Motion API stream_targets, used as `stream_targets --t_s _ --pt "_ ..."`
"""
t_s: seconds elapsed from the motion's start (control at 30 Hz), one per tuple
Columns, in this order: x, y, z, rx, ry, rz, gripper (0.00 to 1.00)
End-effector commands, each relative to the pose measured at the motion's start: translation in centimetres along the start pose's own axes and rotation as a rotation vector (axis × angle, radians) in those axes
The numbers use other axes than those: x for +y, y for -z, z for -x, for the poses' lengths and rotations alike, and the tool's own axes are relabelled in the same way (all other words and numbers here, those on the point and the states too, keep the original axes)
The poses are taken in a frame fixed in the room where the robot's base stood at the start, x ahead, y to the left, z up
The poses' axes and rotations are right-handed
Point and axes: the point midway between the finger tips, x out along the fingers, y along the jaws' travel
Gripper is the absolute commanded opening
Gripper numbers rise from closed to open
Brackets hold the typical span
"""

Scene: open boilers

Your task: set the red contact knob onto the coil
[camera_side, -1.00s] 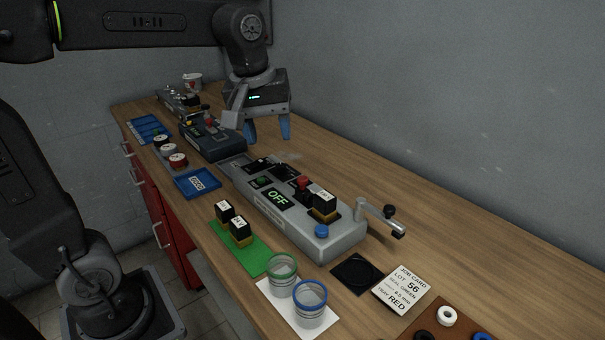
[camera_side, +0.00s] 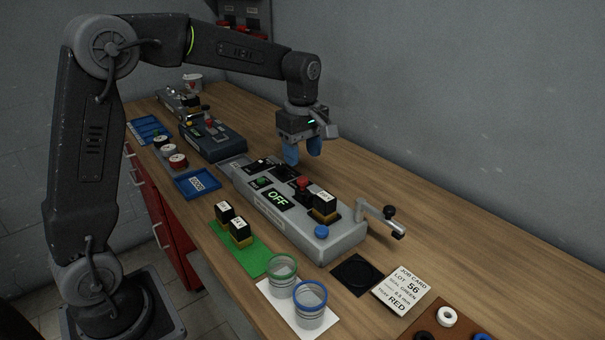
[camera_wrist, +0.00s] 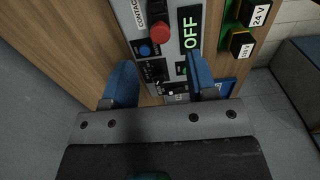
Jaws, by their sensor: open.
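The red contact knob (camera_side: 303,184) stands on the grey control box (camera_side: 268,217), between the OFF display and a black-and-yellow block. In the wrist view it shows as a round red cap (camera_wrist: 159,32) beside a CONTACT label. My gripper (camera_side: 302,152) is open and empty, pointing down above the far side of the box, behind the knob. Its two blue fingers (camera_wrist: 162,80) straddle the box's dark socket panel in the wrist view, with the knob beyond them. I cannot tell which part is the coil.
A crank handle (camera_side: 382,218) sticks out from the box's right end. Two black blocks stand on a green mat (camera_side: 254,256). Two glass jars, a job card (camera_side: 401,289) and a brown tray stand in front. A dark blue device (camera_side: 213,143) stands behind left. The wood behind the box is clear.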

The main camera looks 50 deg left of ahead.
Motion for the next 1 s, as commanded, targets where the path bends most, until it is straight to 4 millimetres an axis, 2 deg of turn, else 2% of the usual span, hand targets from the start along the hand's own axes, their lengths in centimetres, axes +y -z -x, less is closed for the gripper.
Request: stream_targets --t_s 0.1,0.3,0.5,0.73,1.0 --pt "-0.1 0.0 -2.4 -0.001 0.004 -0.001 0.53" --pt "0.0 0.0 -5.0 0.0 0.002 -0.001 0.53" --pt "0.0 0.0 -5.9 0.0 -0.001 -0.001 0.53" --pt "0.0 0.0 -5.9 0.0 -0.001 -0.001 0.53" --pt "0.0 0.0 -5.9 0.0 -0.001 -0.001 0.27"
